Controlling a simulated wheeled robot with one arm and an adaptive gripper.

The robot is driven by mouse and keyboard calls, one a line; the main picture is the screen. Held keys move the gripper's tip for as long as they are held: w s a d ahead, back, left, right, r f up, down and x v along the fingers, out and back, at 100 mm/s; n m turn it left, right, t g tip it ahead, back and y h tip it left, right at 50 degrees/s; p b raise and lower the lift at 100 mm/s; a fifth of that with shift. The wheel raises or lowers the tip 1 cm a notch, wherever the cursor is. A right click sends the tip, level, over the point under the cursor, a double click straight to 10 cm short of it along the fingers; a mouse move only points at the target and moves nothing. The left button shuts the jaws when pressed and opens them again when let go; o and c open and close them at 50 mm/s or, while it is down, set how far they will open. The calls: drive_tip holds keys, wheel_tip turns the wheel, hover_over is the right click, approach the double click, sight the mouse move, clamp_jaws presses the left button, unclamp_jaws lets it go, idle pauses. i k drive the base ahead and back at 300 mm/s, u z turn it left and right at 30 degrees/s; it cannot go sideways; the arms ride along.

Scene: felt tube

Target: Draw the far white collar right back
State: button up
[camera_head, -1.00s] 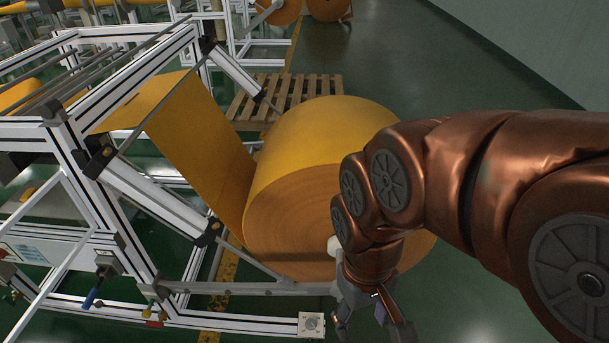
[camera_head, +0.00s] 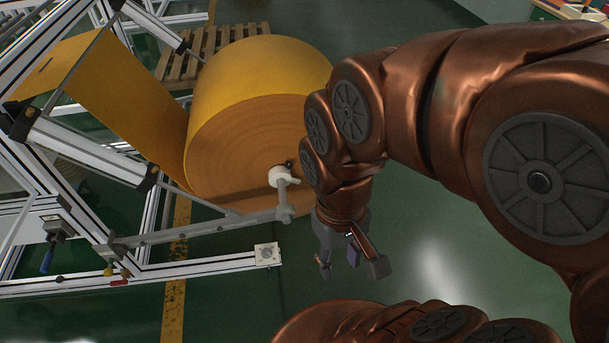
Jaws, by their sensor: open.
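A large yellow-orange felt roll (camera_head: 240,150) sits on the frame, its layered flat end toward me. A white collar (camera_head: 280,177) shows at the middle of this near end, on the roll's shaft by a grey upright bracket (camera_head: 284,208). The far end of the roll is hidden behind its bulk, and no second collar shows. My gripper (camera_head: 350,272) points downward over the floor, to the right of the near collar and lower in the picture. Its fingers are apart, with nothing between them, and it touches nothing that I can see.
The metal frame (camera_head: 200,268) with its rails and a felt sheet (camera_head: 120,100) fills the left side. A wooden pallet (camera_head: 190,55) lies behind the roll. The green floor (camera_head: 440,235) to the right is clear, and shelving with coloured items stands at top right.

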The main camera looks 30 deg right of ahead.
sight(275, 173)
drive_tip(key=z, duration=1.75)
drive_tip(key=i, duration=1.4)
drive_tip(key=u, duration=2.2)
drive_tip(key=k, duration=0.5)
drive_tip(key=u, duration=1.8)
drive_tip(key=i, duration=0.75)
drive_tip(key=z, duration=0.05)
